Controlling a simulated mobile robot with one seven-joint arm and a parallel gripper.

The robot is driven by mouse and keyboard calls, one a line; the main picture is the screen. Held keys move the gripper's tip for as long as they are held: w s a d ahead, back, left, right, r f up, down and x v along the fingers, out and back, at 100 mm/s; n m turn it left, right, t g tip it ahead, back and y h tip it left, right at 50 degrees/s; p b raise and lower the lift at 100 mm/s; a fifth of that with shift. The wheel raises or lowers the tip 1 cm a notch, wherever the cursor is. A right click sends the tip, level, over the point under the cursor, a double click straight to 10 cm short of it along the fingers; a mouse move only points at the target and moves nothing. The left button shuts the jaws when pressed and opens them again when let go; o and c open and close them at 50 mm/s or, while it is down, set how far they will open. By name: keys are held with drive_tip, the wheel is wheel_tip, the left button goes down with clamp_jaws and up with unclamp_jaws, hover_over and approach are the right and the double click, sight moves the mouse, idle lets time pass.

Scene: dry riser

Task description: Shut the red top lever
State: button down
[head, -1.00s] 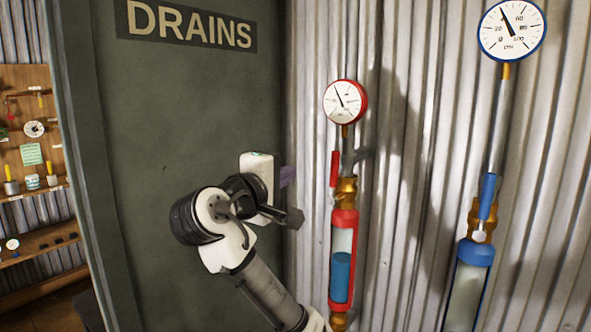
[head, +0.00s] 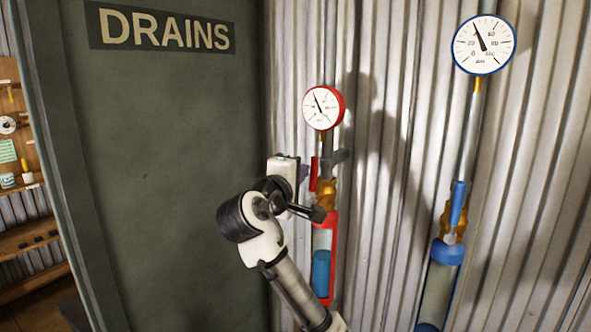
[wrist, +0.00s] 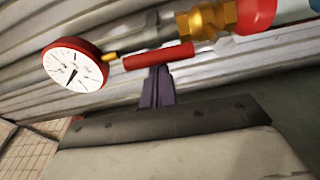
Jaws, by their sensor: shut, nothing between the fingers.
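The red top lever (head: 314,174) stands upright along the pipe, just above the brass valve (head: 326,192) and below the red-rimmed gauge (head: 322,107). In the wrist view the lever (wrist: 158,56) lies across the picture beside the pipe, with the brass valve (wrist: 207,20) at its right end. My gripper (wrist: 157,82) shows there as dark purple fingers, shut and empty. Their tips are right at the lever's middle; I cannot tell whether they touch it.
A blue lever (head: 458,203) and a blue-rimmed gauge (head: 484,44) are on a second pipe to the right. Corrugated metal wall (head: 395,200) runs behind both pipes. A dark green panel marked DRAINS (head: 165,180) stands at left. Shelves (head: 30,240) are beyond it.

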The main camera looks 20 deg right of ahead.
sight(314, 179)
drive_tip(key=shift+f, duration=0.1)
idle(0.3)
drive_tip(key=shift+s+d+m+b, duration=0.1)
drive_tip(key=shift+s+m+b, duration=0.1)
drive_tip(key=shift+m+b, duration=0.2)
drive_tip(key=shift+s+d+m, duration=0.1)
drive_tip(key=shift+m, duration=0.2)
drive_tip(key=m+b, duration=0.1)
drive_tip(key=s+d+m+b, duration=0.1)
drive_tip(key=s+m+b, duration=0.1)
drive_tip(key=m, duration=0.1)
drive_tip(key=shift+d+f+h+b, duration=0.2)
drive_tip(key=shift+d+h+b, duration=0.05)
drive_tip(key=shift+h+b, duration=0.1)
drive_tip(key=s+d+f+m+h+b, duration=0.2)
drive_tip(key=m+b, duration=0.4)
drive_tip(key=m, duration=0.6)
wheel_tip(314, 179, down, 3)
drive_tip(key=shift+s+d+r+g, duration=0.15)
drive_tip(key=shift+s+d+g, duration=0.15)
drive_tip(key=shift+s+d, duration=0.65)
drive_tip(key=shift+s+a, duration=0.2)
